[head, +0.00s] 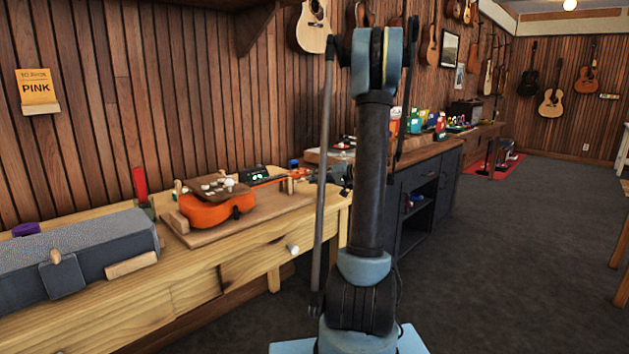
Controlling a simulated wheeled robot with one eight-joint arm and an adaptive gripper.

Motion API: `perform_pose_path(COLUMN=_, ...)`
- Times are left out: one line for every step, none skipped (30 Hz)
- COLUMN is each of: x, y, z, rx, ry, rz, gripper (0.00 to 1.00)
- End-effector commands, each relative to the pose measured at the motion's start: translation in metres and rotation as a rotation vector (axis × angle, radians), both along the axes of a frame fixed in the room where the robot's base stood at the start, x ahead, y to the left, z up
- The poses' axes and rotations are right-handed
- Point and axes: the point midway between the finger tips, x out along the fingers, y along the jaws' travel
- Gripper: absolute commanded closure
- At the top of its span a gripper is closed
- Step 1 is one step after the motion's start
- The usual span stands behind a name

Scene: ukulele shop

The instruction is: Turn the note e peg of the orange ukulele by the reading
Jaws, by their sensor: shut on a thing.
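The orange ukulele (216,206) lies on a wooden board on the workbench, its neck pointing right. A small dark device with a green light (254,173) is by its neck; its reading is too small to make out. My gripper (318,174) is at the headstock end, on the right, partly hidden behind my upright arm. It is shut on a peg of the ukulele there. The peg is too small and covered to see clearly, and I cannot tell which note it is.
The wooden workbench (190,290) carries a grey case (75,250) at left and a red upright item (140,182) behind the ukulele. A note reading PINK (37,90) is on the wall. A dark cabinet (425,190) stands beyond.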

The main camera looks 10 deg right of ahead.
Motion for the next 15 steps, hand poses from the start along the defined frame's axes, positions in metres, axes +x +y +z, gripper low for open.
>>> perform_pose_path(x=-0.001, y=0.0003, z=-0.0018, rx=-0.007, ry=0.0, rz=0.002, gripper=1.0)
perform_pose_path(x=-0.001, y=0.0003, z=-0.0018, rx=-0.008, ry=0.0, rz=0.001, gripper=1.0)
perform_pose_path(x=-0.001, y=0.0003, z=-0.0018, rx=-0.008, ry=0.0, rz=0.001, gripper=1.0)
perform_pose_path(x=-0.0009, y=0.0002, z=-0.0019, rx=-0.008, ry=0.0, rz=0.001, gripper=1.0)
perform_pose_path(x=-0.0009, y=0.0002, z=-0.0019, rx=-0.008, ry=0.0, rz=0.001, gripper=1.0)
perform_pose_path(x=-0.0009, y=0.0002, z=-0.0019, rx=-0.008, ry=0.0, rz=0.001, gripper=1.0)
perform_pose_path(x=-0.0009, y=0.0002, z=-0.0019, rx=-0.008, ry=0.0, rz=0.001, gripper=1.0)
perform_pose_path(x=-0.0009, y=0.0002, z=-0.0019, rx=-0.008, ry=0.0, rz=0.001, gripper=1.0)
perform_pose_path(x=-0.0009, y=0.0002, z=-0.0019, rx=-0.008, ry=0.0, rz=0.001, gripper=1.0)
perform_pose_path(x=-0.0009, y=0.0002, z=-0.0019, rx=-0.008, ry=0.0, rz=0.001, gripper=1.0)
perform_pose_path(x=-0.0009, y=0.0002, z=-0.0019, rx=-0.007, ry=0.001, rz=0.001, gripper=1.0)
perform_pose_path(x=-0.0007, y=0.0002, z=-0.0018, rx=-0.007, ry=0.001, rz=0.001, gripper=0.86)
perform_pose_path(x=-0.0007, y=0.0002, z=-0.0018, rx=-0.007, ry=0.001, rz=0.001, gripper=0.79)
perform_pose_path(x=-0.0006, y=0.0002, z=-0.0016, rx=-0.007, ry=0.0, rz=0.0, gripper=0.72)
perform_pose_path(x=-0.0006, y=0.0002, z=-0.0013, rx=-0.006, ry=0.0, rz=0.001, gripper=0.72)
